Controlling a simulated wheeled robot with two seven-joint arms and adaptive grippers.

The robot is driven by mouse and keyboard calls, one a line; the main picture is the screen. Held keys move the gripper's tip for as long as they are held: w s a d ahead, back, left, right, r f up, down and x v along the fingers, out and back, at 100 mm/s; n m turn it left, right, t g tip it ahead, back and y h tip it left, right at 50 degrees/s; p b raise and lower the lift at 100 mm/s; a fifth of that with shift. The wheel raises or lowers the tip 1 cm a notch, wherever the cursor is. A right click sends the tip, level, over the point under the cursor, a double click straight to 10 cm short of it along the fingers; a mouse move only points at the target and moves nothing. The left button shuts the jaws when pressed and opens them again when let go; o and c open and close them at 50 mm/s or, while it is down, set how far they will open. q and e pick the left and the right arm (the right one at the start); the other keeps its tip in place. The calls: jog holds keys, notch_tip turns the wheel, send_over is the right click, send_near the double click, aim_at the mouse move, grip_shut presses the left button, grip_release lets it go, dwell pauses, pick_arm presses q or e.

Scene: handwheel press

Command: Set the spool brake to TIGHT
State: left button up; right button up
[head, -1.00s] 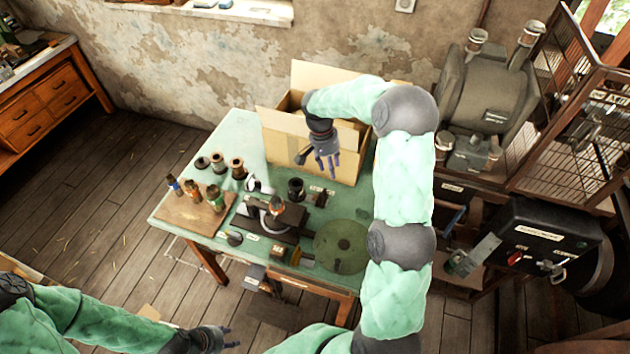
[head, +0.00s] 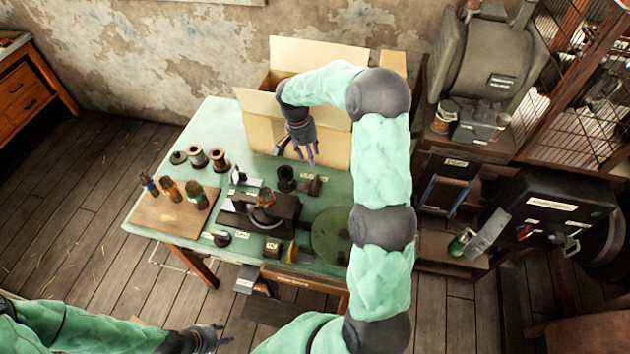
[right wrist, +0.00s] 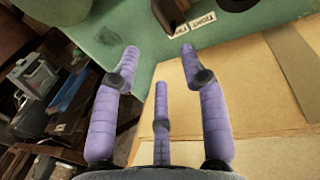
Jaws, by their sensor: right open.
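A small dark block (head: 316,186) with a pale label strip sits on the green table, right of a black spool-like cup (head: 287,179). I cannot tell for sure that it is the spool brake, nor read its setting. My right gripper (head: 303,155) points down above the table's back part, in front of the cardboard box and behind the dark block. In the right wrist view its purple fingers (right wrist: 160,75) are spread and empty, with two small labels (right wrist: 203,20) beyond them, apart from the tips. My left gripper (head: 213,338) is low at the front, away from the table; its fingers are unclear.
The open cardboard box (head: 262,118) stands close behind my right gripper. A dark press-like device (head: 270,208), a green disc (head: 330,235) and small labelled controls crowd the table (head: 225,130). Spools and bottles stand at left. Shelves and a black machine (head: 540,215) stand at right.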

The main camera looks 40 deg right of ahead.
aim_at(316, 180)
jog(key=f, duration=0.3)
jog(key=s+d+f, duration=0.1)
jog(key=f, duration=0.7)
jog(key=shift+s+d, duration=0.15)
jog(key=shift+s, duration=0.15)
jog(key=shift+c, duration=0.3)
grip_shut()
